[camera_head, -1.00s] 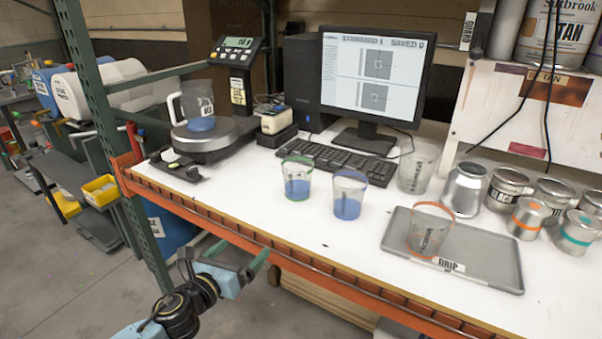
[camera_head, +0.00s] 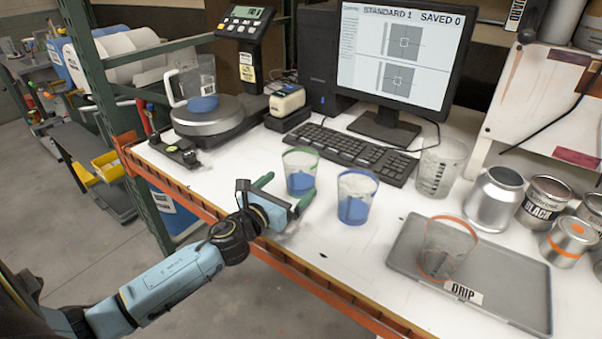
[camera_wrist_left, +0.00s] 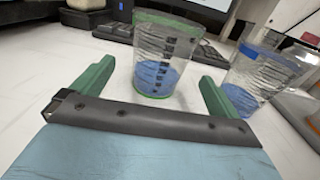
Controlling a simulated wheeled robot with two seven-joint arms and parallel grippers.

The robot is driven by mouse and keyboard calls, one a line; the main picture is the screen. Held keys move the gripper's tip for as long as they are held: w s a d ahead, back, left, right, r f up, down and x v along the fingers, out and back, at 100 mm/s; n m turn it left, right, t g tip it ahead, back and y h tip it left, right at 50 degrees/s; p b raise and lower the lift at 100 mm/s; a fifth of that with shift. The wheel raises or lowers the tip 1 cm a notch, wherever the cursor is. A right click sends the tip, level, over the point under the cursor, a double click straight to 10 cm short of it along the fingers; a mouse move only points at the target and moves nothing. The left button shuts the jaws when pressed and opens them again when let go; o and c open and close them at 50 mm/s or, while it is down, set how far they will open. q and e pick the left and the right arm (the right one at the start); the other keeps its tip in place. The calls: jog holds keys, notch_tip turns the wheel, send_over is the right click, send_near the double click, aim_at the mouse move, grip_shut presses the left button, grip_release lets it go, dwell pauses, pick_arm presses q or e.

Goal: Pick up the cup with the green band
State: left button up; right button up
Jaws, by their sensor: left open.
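The cup with the green band (camera_head: 300,171) stands upright on the white bench, a clear cup with blue liquid in it. My left gripper (camera_head: 284,192) is open just in front of it, with its green fingers apart. In the left wrist view the green-banded cup (camera_wrist_left: 162,60) stands beyond the fingertips, in line with the gap between the fingers of my left gripper (camera_wrist_left: 155,85). I cannot tell whether a finger touches it. My right gripper is not in view.
A blue-banded cup (camera_head: 356,197) stands close at the right, also in the left wrist view (camera_wrist_left: 258,80). An orange-banded cup (camera_head: 444,250) sits on the grey tray (camera_head: 520,290). A keyboard (camera_head: 350,146) lies behind. A scale (camera_head: 208,120) with a jug is at the left.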

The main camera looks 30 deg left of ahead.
aim_at(300, 162)
pick_arm(q)
jog(key=shift+w, duration=0.8)
jog(key=w, duration=0.4)
jog(key=shift+w, duration=0.25)
jog(key=shift+d, duration=0.1)
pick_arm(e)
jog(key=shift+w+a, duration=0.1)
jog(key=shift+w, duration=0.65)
pick_arm(q)
jog(key=shift+c, duration=0.2)
jog(key=c, duration=1)
jog(key=shift+c, duration=0.3)
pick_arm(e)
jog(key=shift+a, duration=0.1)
pick_arm(q)
jog(key=shift+r, duration=0.15)
